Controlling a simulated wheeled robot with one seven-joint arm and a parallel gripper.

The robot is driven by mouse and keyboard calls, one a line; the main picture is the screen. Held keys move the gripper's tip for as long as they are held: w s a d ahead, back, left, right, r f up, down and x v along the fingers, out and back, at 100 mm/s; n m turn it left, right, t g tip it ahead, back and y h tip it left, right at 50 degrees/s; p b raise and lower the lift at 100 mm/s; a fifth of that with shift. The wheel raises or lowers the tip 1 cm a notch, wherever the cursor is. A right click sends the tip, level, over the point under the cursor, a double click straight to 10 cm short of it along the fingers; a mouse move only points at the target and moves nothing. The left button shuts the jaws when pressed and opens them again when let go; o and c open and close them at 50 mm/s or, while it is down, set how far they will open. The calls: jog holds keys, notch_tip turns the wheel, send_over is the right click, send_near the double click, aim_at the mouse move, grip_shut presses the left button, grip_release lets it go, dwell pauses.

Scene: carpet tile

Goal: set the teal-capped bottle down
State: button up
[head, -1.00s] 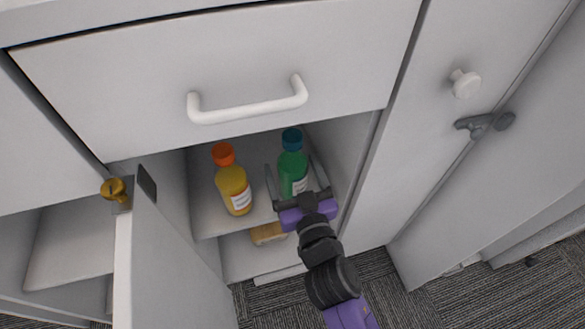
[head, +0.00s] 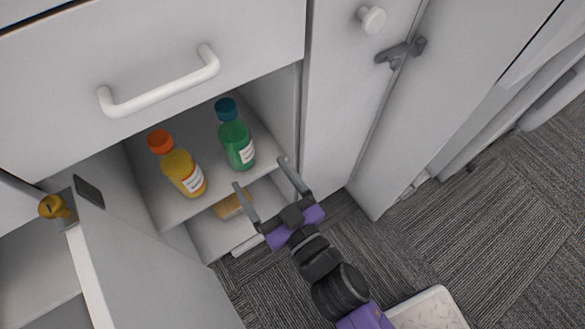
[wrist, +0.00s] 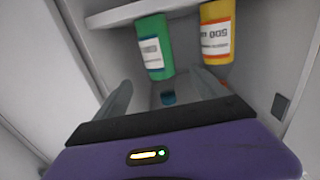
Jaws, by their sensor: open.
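The teal-capped bottle (head: 236,138) is green with a white label. It stands upright on the cabinet's upper shelf (head: 203,207) in the head view, and also shows in the wrist view (wrist: 152,48). My gripper (head: 259,177) is open and empty, in front of the shelf and apart from the bottle. In the wrist view, its two fingers (wrist: 162,92) are spread with nothing between them.
A yellow bottle with an orange cap (head: 182,172) stands left of the green one, also seen in the wrist view (wrist: 217,35). A tan item (head: 230,206) lies on the level below. An open door (head: 140,265) is at the left. Carpet (head: 400,250) lies to the right.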

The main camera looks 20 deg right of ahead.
jog(key=s+d+r+m+g+h, duration=0.1)
jog(key=s+d, duration=0.6)
jog(key=s, duration=0.5)
jog(key=s+d+r+m+g+h, duration=0.1)
jog(key=s+d+r+h, duration=0.1)
jog(key=s+d, duration=0.5)
jog(key=s, duration=0.6)
jog(key=shift+r+g, duration=0.25)
jog(key=shift+g, duration=0.15)
jog(key=shift+d, duration=0.1)
notch_tip(320, 180, up, 34)
jog(key=p, duration=3.4)
jog(key=shift+c, duration=0.4)
